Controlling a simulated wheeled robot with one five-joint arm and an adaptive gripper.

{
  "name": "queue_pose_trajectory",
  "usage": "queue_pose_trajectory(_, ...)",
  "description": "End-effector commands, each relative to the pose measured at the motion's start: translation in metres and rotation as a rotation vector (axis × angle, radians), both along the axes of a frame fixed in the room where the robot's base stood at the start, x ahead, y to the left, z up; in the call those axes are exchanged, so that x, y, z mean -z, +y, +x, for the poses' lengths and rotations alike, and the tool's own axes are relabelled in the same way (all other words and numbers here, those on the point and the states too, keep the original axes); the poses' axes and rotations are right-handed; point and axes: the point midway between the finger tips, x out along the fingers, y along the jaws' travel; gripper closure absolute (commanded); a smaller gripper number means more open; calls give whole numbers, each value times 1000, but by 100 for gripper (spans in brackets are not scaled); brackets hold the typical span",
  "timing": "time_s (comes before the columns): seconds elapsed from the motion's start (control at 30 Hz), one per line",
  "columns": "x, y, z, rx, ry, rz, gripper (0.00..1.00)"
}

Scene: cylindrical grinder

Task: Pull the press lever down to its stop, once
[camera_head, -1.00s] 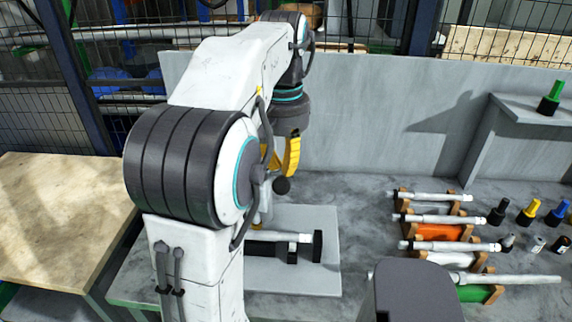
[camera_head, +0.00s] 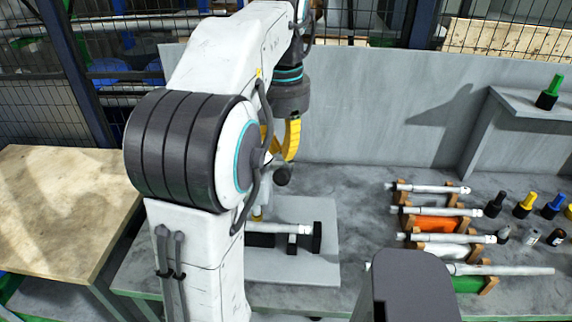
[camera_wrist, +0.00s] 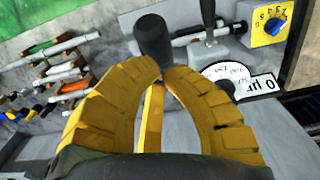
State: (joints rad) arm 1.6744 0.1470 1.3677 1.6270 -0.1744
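The press lever ends in a black handle (camera_head: 282,174), seen in the head view just below my gripper's yellow fingers. In the wrist view the handle (camera_wrist: 153,38) stands at the fingertips of my gripper (camera_wrist: 162,72). The two curved fingers arch in on either side of its lower end, with a small gap between the tips. I cannot tell whether they touch or clamp it. A yellow bar (camera_wrist: 152,118) shows between the fingers. My arm hides much of the press in the head view.
A second black-knobbed lever (camera_wrist: 208,12), a white dial (camera_wrist: 230,74) and a yellow panel with a blue knob (camera_wrist: 272,24) lie close by on the right. A shaft (camera_head: 292,229) lies on the plate. Shafts on racks (camera_head: 440,225) and small bottles (camera_head: 525,205) stand right.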

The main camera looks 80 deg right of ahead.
Motion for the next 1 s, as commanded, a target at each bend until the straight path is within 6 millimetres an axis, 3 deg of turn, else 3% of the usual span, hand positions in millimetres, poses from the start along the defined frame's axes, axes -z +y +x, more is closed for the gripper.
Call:
queue_pose_trajectory(0.27, -6, 0, 0, 0, 0, 0, 100)
queue_pose_trajectory(1.0, -53, 0, 0, 0, 0, -1, 100)
